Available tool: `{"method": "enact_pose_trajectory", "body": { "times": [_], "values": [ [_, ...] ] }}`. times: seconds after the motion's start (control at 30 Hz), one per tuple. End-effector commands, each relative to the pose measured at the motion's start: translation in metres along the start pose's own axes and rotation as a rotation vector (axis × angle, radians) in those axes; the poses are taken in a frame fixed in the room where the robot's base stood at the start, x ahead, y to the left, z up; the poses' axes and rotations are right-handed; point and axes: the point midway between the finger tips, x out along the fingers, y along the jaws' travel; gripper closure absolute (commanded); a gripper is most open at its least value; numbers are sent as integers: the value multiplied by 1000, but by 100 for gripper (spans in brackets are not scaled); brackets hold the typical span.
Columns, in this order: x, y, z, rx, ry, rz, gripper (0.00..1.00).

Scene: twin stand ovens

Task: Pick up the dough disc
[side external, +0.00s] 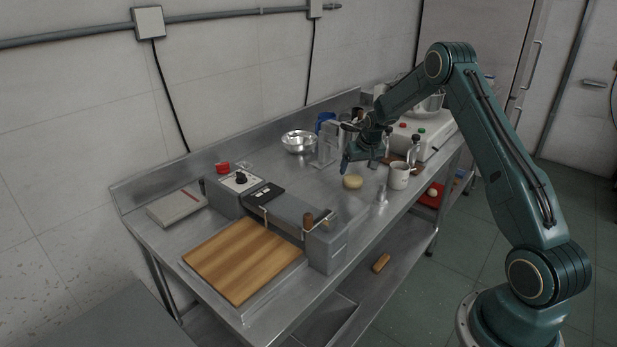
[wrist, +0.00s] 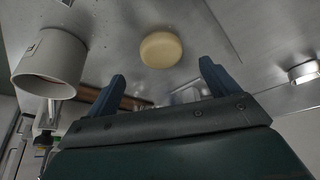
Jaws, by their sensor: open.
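The dough disc (side external: 352,182) is a pale yellow, thick round piece lying on the steel table. In the wrist view the dough disc (wrist: 161,49) shows beyond the fingertips, roughly centred between them. My gripper (side external: 346,162) is just above the disc in the side view, with a blue finger pointing down. In the wrist view my gripper (wrist: 160,75) has its two blue fingers spread apart with nothing between them. It does not appear to touch the disc.
A white mug (side external: 399,176) stands close to the right of the disc. A metal bowl (side external: 299,141) sits behind it. A press-like machine (side external: 300,212) and a wooden board (side external: 243,259) are at the left. A white appliance (side external: 425,138) and bottles stand at the right. Bare steel lies left of the disc.

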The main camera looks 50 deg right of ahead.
Motion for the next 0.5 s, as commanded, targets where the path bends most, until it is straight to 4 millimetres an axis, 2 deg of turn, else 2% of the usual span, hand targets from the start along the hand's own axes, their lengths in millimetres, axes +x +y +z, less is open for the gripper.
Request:
{"method": "enact_pose_trajectory", "body": {
  "times": [0.5],
  "values": [
    [15,-1,0,0,1,0,13]
  ]
}}
